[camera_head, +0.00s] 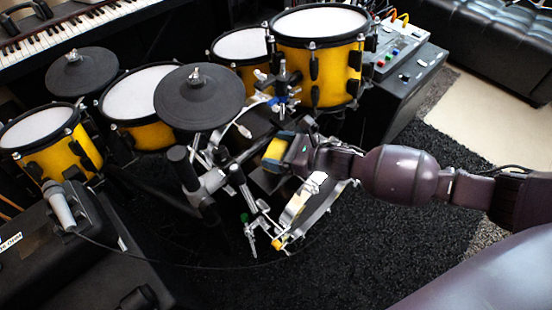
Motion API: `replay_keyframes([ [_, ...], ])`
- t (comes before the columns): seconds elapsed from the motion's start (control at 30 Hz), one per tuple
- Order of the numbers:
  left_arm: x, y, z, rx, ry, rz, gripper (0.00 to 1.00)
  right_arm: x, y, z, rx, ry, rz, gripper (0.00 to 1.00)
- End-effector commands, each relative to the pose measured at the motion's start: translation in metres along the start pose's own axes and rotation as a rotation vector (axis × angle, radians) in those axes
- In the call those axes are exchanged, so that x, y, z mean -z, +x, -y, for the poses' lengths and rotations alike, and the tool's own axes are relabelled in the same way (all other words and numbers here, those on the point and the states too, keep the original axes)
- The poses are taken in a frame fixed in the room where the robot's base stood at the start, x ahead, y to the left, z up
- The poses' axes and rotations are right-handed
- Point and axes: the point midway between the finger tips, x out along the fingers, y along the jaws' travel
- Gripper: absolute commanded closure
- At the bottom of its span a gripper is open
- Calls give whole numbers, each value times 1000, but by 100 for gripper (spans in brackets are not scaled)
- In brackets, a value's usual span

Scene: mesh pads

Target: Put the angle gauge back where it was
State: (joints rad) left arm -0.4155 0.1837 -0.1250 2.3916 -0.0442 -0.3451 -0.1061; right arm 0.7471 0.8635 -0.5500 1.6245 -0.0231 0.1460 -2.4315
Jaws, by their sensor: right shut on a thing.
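My right gripper (287,153) reaches in from the right over the drum kit, its wrist roughly level. It is shut on a small yellow and dark block (276,149), which looks like the angle gauge. The block is in front of the middle of the kit, close to the chrome stands and pedal hardware. I cannot tell whether it touches them. The gripper covers part of the block, and its face is too small to read. My left gripper is out of view.
Yellow drums with white mesh heads, such as the large one (320,22), and black cymbal pads (199,97) stand around the gripper. A microphone (59,205) lies at left. Black carpet (400,260) is clear at lower right.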

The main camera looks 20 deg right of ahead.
Motion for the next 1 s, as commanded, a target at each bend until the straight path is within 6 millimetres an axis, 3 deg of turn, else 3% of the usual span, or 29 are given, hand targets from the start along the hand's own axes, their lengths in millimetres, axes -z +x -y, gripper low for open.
replay_keyframes([
  [0.33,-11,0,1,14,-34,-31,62,42,8,-1,0,6,-5,43],
  [0.77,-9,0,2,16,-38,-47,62,44,9,0,1,0,1,43],
  [0.8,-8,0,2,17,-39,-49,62,44,9,0,1,1,1,12],
  [0.9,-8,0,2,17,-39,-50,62,43,9,0,1,0,1,0],
  [1.0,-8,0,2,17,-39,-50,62,43,9,0,1,0,1,0],
])
